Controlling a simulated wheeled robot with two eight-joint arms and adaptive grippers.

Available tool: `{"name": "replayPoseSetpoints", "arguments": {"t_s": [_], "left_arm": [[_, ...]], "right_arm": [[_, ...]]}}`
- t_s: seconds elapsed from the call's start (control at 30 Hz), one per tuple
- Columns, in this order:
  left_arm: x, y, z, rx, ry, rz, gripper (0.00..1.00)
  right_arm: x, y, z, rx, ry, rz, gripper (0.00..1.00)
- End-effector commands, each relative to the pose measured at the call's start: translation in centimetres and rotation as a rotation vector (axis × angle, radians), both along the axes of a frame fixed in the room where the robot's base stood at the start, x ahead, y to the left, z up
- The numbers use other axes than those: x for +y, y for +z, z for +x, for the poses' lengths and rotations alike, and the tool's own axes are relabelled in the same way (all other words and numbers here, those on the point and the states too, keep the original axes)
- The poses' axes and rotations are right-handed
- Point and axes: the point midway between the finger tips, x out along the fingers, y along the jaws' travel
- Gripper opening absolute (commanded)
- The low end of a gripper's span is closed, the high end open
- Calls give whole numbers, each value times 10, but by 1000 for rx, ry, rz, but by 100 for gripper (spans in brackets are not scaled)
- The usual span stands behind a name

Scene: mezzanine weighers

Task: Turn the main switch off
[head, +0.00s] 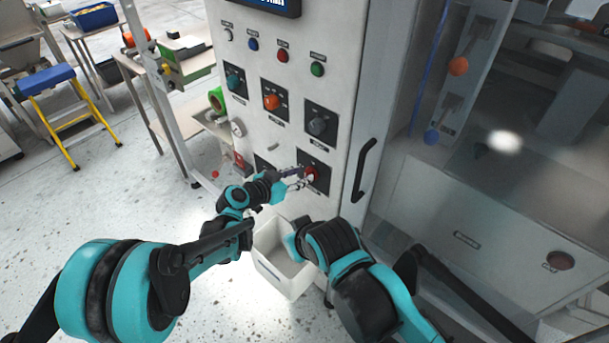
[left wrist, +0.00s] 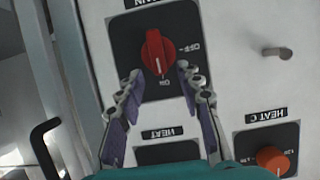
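The main switch (head: 311,173) is a red rotary knob on a black plate, low on the grey cabinet front. In the left wrist view the red knob (left wrist: 157,50) has its white mark toward ON, at the bottom of the picture, with OFF to its right. My left gripper (head: 297,182) is in front of the switch. In the left wrist view its fingers (left wrist: 160,76) are spread apart with nothing between them, their tips just short of the knob. Contact does not show.
Other knobs share the panel, including an orange one (head: 271,102) and a grey one (head: 317,126), with push buttons above. A black door handle (head: 363,168) stands out right of the switch. A white open bin (head: 268,268) is below.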

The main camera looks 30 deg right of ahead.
Motion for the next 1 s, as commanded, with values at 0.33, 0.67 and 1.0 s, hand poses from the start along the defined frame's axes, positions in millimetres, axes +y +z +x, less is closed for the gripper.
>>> {"name": "replayPoseSetpoints", "arguments": {"t_s": [0.33,0.67,1.0], "left_arm": [[-23,-10,9,0,1,1,36],[-23,-10,9,1,1,1,0],[-22,-10,9,16,1,-5,0]], "right_arm": [[0,-6,0,0,0,0,0],[0,-6,0,0,0,0,0],[0,-6,0,0,0,0,0]]}}
